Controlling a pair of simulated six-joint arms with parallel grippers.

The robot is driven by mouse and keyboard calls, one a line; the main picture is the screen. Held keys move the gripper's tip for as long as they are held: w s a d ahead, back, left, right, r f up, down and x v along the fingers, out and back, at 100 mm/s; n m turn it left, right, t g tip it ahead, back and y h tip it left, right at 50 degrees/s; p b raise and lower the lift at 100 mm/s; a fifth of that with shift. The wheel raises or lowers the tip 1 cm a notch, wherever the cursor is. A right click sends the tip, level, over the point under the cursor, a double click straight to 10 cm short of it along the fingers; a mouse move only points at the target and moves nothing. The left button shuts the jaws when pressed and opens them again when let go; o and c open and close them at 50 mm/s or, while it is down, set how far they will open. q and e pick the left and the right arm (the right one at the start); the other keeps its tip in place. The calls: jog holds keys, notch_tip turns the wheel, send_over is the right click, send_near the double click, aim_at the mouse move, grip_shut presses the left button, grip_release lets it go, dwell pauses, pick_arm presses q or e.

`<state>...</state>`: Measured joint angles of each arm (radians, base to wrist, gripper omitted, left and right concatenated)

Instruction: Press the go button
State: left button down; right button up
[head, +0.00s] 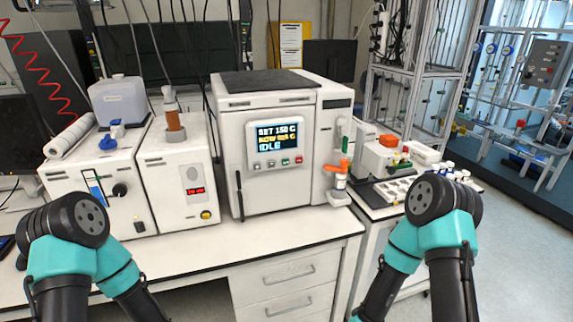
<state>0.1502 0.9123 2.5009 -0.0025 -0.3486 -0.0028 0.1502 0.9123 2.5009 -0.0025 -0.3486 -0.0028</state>
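A white reactor oven (226,140) stands on the bench in the middle. Its lit display (278,135) reads a set value, a current value and "IDLE". A row of small buttons sits just under the display. Only links of my two arms show at the lower left and lower right, well short of the panel. Neither gripper is in view.
Two white instruments (170,165) stand left of the oven. A holder with an orange-topped bottle (340,178) is at its right side. A cart with a tray (396,190) and vials stands further right. The bench top (200,252) in front of the oven is clear.

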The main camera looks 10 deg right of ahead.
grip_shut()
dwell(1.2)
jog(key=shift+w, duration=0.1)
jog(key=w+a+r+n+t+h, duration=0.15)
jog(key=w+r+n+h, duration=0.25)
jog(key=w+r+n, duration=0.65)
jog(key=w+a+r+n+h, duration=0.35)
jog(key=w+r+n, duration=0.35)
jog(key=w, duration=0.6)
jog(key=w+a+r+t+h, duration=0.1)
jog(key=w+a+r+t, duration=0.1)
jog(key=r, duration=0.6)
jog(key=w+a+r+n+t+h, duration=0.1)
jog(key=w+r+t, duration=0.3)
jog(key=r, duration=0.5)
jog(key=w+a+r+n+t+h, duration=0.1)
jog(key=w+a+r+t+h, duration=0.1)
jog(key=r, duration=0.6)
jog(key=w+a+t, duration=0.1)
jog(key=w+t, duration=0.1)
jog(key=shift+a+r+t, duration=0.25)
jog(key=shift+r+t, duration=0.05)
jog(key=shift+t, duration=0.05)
